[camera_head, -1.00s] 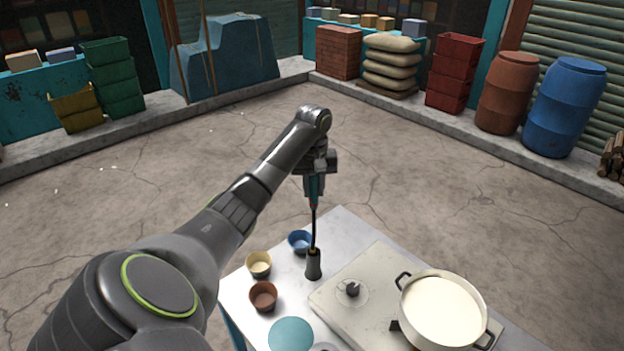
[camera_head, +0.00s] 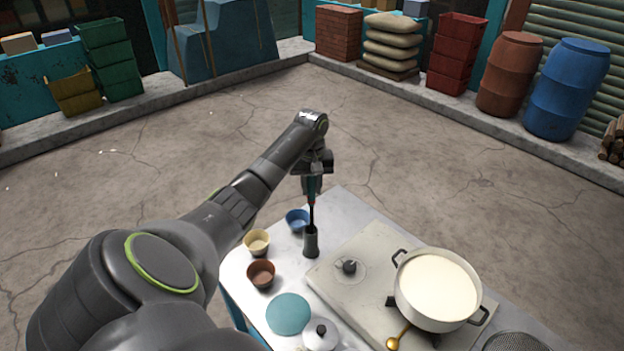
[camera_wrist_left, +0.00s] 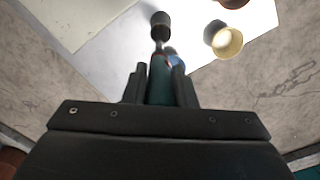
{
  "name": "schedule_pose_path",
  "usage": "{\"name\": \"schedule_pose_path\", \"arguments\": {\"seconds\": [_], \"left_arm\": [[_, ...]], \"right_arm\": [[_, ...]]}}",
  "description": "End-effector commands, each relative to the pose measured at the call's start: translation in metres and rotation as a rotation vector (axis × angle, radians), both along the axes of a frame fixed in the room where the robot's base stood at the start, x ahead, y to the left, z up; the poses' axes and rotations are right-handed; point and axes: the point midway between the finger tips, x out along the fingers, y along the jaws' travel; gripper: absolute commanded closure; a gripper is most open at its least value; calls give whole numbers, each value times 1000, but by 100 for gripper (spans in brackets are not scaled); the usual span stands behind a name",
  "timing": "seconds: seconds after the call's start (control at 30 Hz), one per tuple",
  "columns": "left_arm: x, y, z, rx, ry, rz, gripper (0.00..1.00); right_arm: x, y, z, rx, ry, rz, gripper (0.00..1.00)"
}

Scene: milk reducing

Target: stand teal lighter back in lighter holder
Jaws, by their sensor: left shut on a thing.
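My left gripper (camera_head: 313,186) is shut on the teal lighter (camera_head: 311,190) and holds it upright, its dark rod pointing down. The dark lighter holder (camera_head: 311,245) stands upright on the table directly below. The rod's lower end meets the holder's mouth and seems to go into it; how deep is hidden. In the left wrist view the teal lighter body (camera_wrist_left: 160,82) sits between the fingers, and its rod runs toward the holder (camera_wrist_left: 161,22). My right gripper is not in view.
Blue (camera_head: 297,220), cream (camera_head: 256,242) and brown (camera_head: 261,273) bowls stand left of the holder. A stove (camera_head: 345,245) with a pot of milk (camera_head: 437,287) is at right. A teal disc (camera_head: 288,313) and a lidded white pot (camera_head: 320,336) are in front.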

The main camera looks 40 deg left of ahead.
Motion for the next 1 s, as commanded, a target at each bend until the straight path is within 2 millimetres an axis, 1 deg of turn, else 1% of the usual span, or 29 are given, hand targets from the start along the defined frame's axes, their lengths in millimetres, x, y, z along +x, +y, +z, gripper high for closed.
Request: {"name": "schedule_pose_path", "arguments": {"seconds": [0.4,0.43,0.6,0.87,0.97,1.0], "left_arm": [[0,0,-3,0,-1,0,98],[0,0,-3,0,-1,0,72],[0,0,-3,1,-1,0,50],[0,0,-2,0,0,0,50],[1,1,4,1,-1,0,50],[3,2,9,1,-1,0,50]], "right_arm": [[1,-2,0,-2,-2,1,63],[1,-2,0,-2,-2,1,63],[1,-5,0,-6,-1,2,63],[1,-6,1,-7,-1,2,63],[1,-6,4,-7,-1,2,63],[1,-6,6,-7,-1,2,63]]}}
